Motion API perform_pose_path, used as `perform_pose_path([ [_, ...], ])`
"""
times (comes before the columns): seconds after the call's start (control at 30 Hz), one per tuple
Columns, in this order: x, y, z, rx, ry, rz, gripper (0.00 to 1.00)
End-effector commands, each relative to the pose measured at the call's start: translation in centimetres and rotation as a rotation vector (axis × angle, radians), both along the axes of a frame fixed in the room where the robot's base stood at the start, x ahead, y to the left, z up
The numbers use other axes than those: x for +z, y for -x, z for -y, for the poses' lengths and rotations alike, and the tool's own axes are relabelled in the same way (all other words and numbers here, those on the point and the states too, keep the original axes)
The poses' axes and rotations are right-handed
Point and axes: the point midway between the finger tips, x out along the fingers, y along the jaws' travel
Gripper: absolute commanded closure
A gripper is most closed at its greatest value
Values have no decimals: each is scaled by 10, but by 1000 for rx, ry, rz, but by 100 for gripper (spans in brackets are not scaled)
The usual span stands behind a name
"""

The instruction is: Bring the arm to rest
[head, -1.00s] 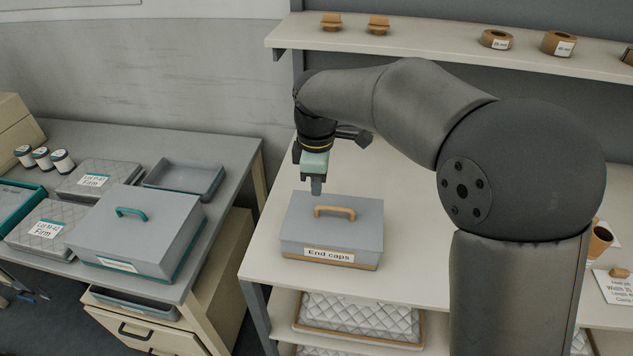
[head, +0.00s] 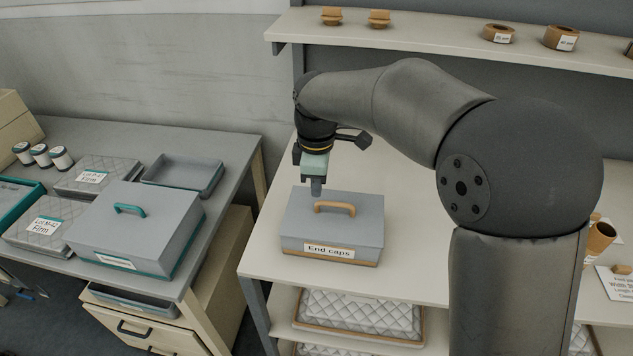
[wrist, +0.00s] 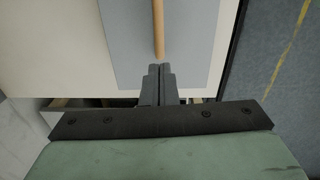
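My gripper (head: 316,190) points down at the back left of the grey box labelled "End caps" (head: 300,225), close to its tan handle (head: 334,208). The box stands on the pale bench with its lid on. In the wrist view my fingers (wrist: 159,72) are together with nothing between them. The tan handle (wrist: 158,28) lies just beyond the fingertips, over the grey lid (wrist: 190,45). The exact gap between fingertips and lid is hard to tell.
A grey side table (head: 225,150) at left holds a teal-handled box (head: 140,235), quilted pads, an empty tray (head: 184,176) and small rolls. Above the bench (head: 410,250), a shelf (head: 430,38) carries tape rolls. Quilted goods lie below.

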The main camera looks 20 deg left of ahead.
Motion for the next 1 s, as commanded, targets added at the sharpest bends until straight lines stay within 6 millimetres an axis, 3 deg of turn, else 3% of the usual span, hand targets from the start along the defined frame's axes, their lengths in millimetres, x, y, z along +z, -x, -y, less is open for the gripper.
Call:
perform_pose_path([
  [0.67, -22, 0, 0, 0, 1, -1, 100],
  [1.0, -21, 0, 0, 0, 0, -1, 100],
])
